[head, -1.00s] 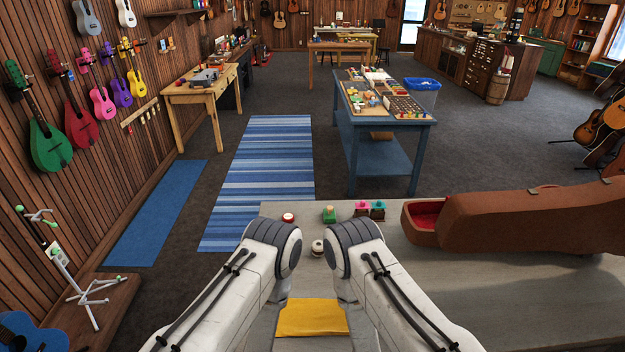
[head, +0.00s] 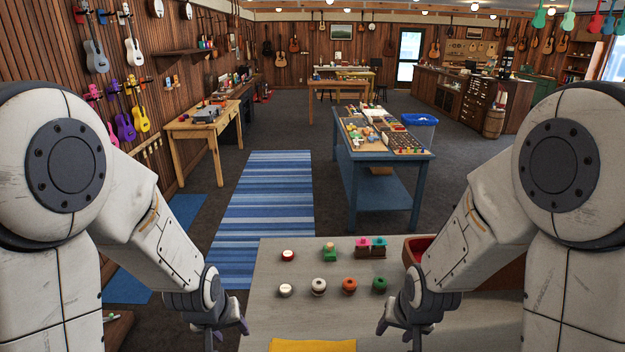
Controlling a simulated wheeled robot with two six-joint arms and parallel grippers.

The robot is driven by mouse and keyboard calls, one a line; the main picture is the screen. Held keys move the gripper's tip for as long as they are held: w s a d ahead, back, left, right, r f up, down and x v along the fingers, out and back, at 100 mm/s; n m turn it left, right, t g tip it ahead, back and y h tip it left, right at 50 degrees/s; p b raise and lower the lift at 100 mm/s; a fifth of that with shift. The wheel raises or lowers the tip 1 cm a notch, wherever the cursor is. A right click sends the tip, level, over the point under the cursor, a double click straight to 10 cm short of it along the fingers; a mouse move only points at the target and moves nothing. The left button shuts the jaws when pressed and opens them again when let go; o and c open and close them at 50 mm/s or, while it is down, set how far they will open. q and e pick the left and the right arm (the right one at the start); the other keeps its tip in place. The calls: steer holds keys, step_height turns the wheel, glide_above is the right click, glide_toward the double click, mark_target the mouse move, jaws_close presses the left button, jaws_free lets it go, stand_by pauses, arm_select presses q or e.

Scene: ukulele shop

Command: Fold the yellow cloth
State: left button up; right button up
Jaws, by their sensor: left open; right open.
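The yellow cloth (head: 312,345) lies on the grey table (head: 262,308) at the bottom middle of the head view. Only its far strip shows; the rest is cut off by the lower edge of the picture, so I cannot tell how it is folded. My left gripper (head: 228,334) is open and empty, to the left of the cloth by the table's left edge. My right gripper (head: 397,336) is open and empty above the table, to the right of the cloth. Neither gripper touches the cloth.
Several small round items stand behind the cloth, among them a white one (head: 286,290), an orange one (head: 349,285) and a green one (head: 379,285). A brown case (head: 500,274) with red lining lies at the right, partly behind my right arm. A blue table (head: 383,185) stands beyond.

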arm_select(q)
steer(key=s+a+r+m+g, duration=0.1)
steer(key=s+a+r+m, duration=0.15)
steer(key=s+r, duration=0.2)
arm_select(e)
steer(key=s+d+r+n+g, duration=0.1)
steer(key=s+d+r+n, duration=0.15)
steer(key=s+r, duration=0.2)
arm_select(q)
steer(key=s+d+f+m+g+b, duration=0.1)
steer(key=s+d+f+m+b, duration=0.2)
steer(key=s+d+b, duration=0.3)
steer(key=s+d+f+m+g+b, duration=0.2)
steer(key=s+d+f+m+b, duration=0.2)
steer(key=s+d+b, duration=0.3)
steer(key=shift+s+d+f+m+h, duration=0.2)
steer(key=shift+s+d+m+h, duration=0.2)
steer(key=shift+s+d, duration=0.3)
arm_select(e)
steer(key=s+a+f+n+g, duration=0.1)
steer(key=s+a+f+n, duration=0.2)
steer(key=s+a, duration=0.4)
steer(key=s+a+f+n+g, duration=0.2)
steer(key=s+a+f+n, duration=0.2)
steer(key=s+a, duration=0.3)
steer(key=shift+s+a+f+n+y, duration=0.2)
steer(key=shift+n+y, duration=0.2)
steer(key=shift+n, duration=0.05)
